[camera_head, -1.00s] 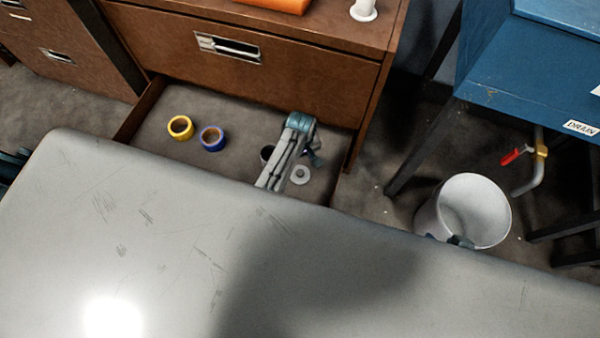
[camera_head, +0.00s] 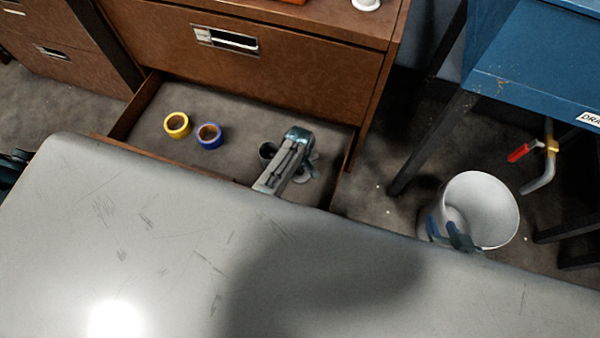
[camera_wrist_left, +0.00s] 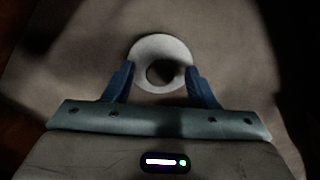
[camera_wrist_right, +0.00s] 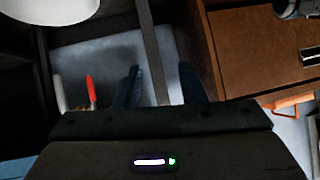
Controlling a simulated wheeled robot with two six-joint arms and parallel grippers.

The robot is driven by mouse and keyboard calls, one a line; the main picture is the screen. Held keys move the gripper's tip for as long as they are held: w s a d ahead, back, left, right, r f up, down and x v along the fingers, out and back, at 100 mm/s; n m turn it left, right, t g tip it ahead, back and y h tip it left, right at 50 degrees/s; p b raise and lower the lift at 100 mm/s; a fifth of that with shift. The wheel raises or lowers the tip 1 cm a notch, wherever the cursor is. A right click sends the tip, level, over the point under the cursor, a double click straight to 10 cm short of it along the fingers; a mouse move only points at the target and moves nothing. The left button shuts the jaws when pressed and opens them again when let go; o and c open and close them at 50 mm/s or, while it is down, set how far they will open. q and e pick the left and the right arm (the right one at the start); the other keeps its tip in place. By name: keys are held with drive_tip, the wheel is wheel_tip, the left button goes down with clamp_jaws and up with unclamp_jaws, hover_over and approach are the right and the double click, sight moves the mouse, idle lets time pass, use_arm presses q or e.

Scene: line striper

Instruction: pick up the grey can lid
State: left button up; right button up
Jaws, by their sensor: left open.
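The grey can lid, a pale round disc with a dark round centre, lies flat on the drawer floor. It shows clearly in the left wrist view (camera_wrist_left: 160,46); in the head view (camera_head: 302,179) it is mostly hidden behind my left gripper (camera_head: 312,163). In the left wrist view my left gripper (camera_wrist_left: 160,82) is open, with one blue finger at each side of the lid's near half. I cannot tell whether the fingers touch it. My right gripper (camera_head: 455,236) is away by the white bucket; its fingers stand apart in the right wrist view (camera_wrist_right: 160,85).
The open drawer (camera_head: 128,113) also holds a yellow tape roll (camera_head: 176,125), a blue tape roll (camera_head: 209,136) and a dark cup-like thing (camera_head: 266,151) beside my left arm. A white bucket (camera_head: 488,205) stands on the floor at right, near a blue drain tank (camera_head: 540,60).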

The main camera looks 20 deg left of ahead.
use_arm(q)
drive_tip(key=c, duration=1)
drive_tip(key=shift+c, duration=0.2)
drive_tip(key=shift+r, duration=0.1)
